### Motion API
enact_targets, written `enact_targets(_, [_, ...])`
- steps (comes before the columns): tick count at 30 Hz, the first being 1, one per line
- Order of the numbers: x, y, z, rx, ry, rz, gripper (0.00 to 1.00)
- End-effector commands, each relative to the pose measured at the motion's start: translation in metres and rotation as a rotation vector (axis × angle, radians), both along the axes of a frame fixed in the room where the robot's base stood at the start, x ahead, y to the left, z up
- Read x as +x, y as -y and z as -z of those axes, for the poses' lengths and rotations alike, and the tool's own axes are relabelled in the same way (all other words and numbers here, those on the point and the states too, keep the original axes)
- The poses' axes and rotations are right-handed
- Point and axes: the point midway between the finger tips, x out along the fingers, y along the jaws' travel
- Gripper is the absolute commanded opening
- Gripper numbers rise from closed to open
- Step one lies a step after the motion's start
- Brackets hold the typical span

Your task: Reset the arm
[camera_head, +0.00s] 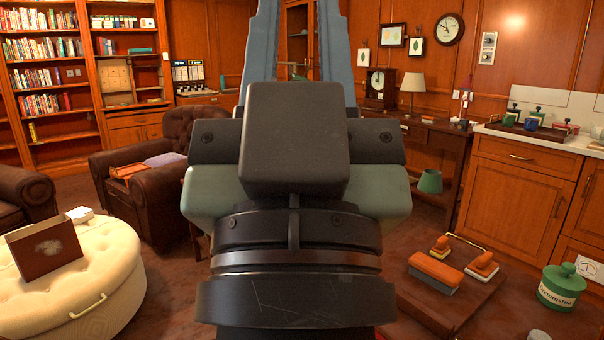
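My gripper (298,22) fills the middle of the head view. Its black body and wrist are close to the camera, with pale green parts at both sides. Two blue-grey fingers run up from it to the top edge, where their tips are cut off. A clear gap shows between the fingers, with the wooden room behind it. I see nothing held in the gap. The gripper stands apart from the furniture.
A cream ottoman (118,262) carrying a brown box (46,250) is at lower left. A brown leather armchair (130,205) stands behind. At lower right, a wooden board (412,308) holds an orange brush (436,270); a green canister (562,290) is beside it. A wooden cabinet (515,190) is right.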

Motion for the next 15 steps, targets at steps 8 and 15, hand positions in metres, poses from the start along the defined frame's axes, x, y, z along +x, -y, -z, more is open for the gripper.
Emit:
enact_targets(8, [-0.010, 0.002, -0.109, 0.002, 0.034, -0.004, 0.28])
enact_targets(15, [-0.009, 0.002, -0.183, 0.001, 0.031, -0.004, 0.28])
